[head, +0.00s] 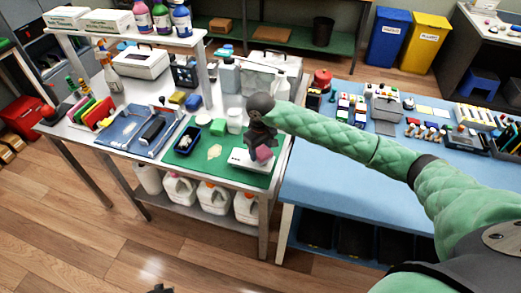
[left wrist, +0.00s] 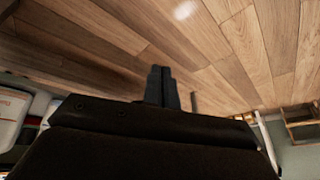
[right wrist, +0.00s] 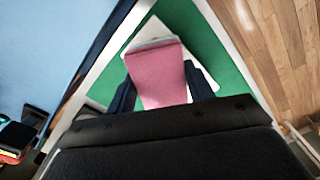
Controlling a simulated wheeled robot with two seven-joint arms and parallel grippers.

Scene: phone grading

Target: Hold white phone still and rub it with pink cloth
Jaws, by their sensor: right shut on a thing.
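A pink cloth (head: 263,154) is held in my right gripper (head: 262,143). In the right wrist view the pink cloth (right wrist: 158,78) fills the gap between the two dark fingers (right wrist: 160,85). A flat white slab, seemingly the white phone (head: 246,162), lies on the green mat (head: 187,157) directly below the cloth. The white slab (right wrist: 180,32) is partly hidden by the cloth in the right wrist view, and I cannot tell whether they touch. My left gripper (left wrist: 162,72) is empty, its fingers together, above the wooden floor, away from the phone.
A dark blue bin (head: 186,141), green block (head: 218,126) and white jar (head: 235,120) stand behind the phone. A pale cloth-like piece (head: 214,151) lies left of it. A blue-topped table (head: 320,185) adjoins on the right. White jugs (head: 213,198) fill the shelf below.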

